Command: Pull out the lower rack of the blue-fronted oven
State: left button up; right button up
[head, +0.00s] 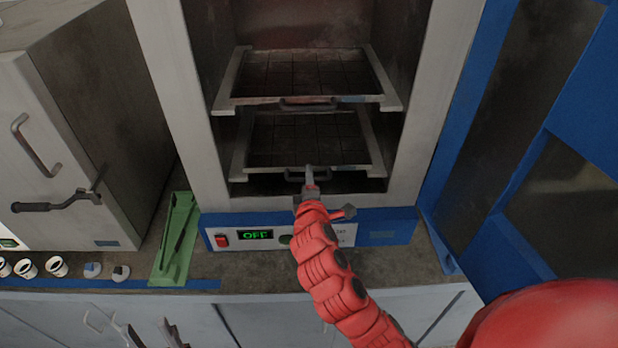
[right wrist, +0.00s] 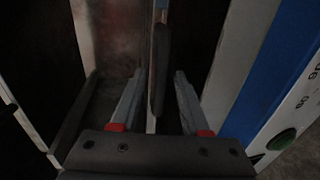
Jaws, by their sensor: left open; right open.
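The blue-fronted oven (head: 210,215) stands open, with an upper rack (head: 385,103) and a lower rack (head: 236,165) inside. The lower rack has a dark handle (head: 292,178) at its front edge. My right gripper (head: 310,172) is at this handle. In the right wrist view, the open fingers of my right gripper (right wrist: 156,85) lie on either side of the dark handle bar (right wrist: 160,72); whether either finger touches it I cannot tell. My left gripper (head: 150,335) shows at the bottom left edge, open and empty, away from the oven.
The blue-framed oven door (head: 480,95) stands open on the right. A grey oven (head: 95,110) with a lever handle stands on the left. The bench front (head: 290,275) below the panel is clear.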

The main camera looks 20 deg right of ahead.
jog(key=shift+w+d+f, duration=0.1)
jog(key=shift+w+f, duration=0.05)
jog(key=shift+w, duration=0.3)
grip_shut()
dwell(1.2)
